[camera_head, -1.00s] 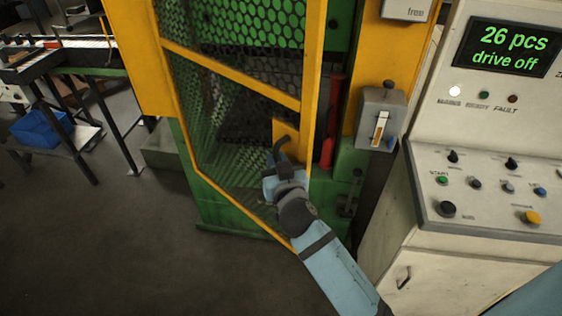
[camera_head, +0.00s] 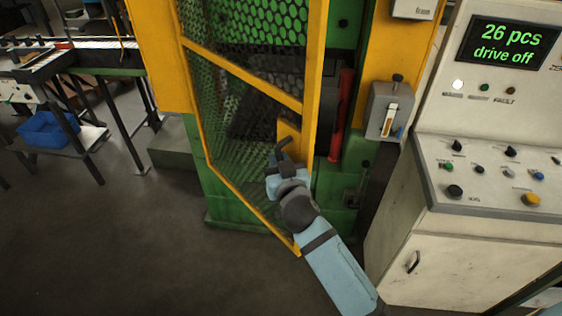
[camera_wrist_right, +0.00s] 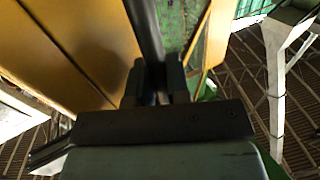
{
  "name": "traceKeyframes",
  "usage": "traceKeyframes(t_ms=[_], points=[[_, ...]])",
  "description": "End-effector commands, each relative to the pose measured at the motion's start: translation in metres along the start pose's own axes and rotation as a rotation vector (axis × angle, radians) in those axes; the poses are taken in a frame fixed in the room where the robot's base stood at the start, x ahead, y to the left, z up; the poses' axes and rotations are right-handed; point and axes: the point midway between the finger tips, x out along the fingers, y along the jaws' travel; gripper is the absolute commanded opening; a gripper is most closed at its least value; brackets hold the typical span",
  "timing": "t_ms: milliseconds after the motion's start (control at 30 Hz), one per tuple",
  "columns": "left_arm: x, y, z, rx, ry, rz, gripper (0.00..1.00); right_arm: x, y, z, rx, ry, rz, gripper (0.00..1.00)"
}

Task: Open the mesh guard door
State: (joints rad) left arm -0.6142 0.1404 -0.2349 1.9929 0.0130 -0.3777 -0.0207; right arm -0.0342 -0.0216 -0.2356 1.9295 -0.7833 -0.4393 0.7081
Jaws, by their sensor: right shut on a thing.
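The mesh guard door (camera_head: 250,91) has a yellow frame with dark mesh and stands ajar, swung out from the green and yellow machine. Its free edge is on the right, towards me. My right gripper (camera_head: 280,160) is at the door's yellow handle plate, shut on the dark door handle (camera_head: 284,145). In the right wrist view the handle (camera_wrist_right: 146,35) shows as a dark bar running between the two fingers (camera_wrist_right: 152,85). The fingers partly hide where it is gripped. My left gripper is not in view.
A control console (camera_head: 480,175) with a lit screen stands close on the right. A grey switch box (camera_head: 390,112) is on the yellow post. A conveyor table (camera_head: 75,62) and blue bin (camera_head: 46,130) are at left. The floor before the door is clear.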

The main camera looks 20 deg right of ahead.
Motion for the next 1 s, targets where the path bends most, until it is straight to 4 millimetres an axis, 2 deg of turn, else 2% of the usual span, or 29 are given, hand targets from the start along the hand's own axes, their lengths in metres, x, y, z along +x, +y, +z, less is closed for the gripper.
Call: traceKeyframes(t_ms=[467,500,567,600,867,1000], points=[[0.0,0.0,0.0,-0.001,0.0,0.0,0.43,0.001,-0.001,-0.001,-0.001,0.003,-0.003,0.0],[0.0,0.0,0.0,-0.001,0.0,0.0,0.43,0.001,-0.001,-0.001,-0.001,0.003,-0.003,0.24],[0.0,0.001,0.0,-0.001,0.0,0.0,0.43,0.001,-0.001,-0.001,-0.001,0.003,-0.003,0.37],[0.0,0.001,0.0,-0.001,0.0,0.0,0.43,0.001,-0.001,-0.001,-0.001,0.002,-0.003,0.41],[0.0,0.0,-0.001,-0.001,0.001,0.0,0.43,0.001,-0.001,-0.001,0.0,0.001,-0.002,0.41],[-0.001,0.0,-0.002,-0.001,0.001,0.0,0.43,0.001,-0.001,-0.013,0.001,0.005,-0.002,0.41]])
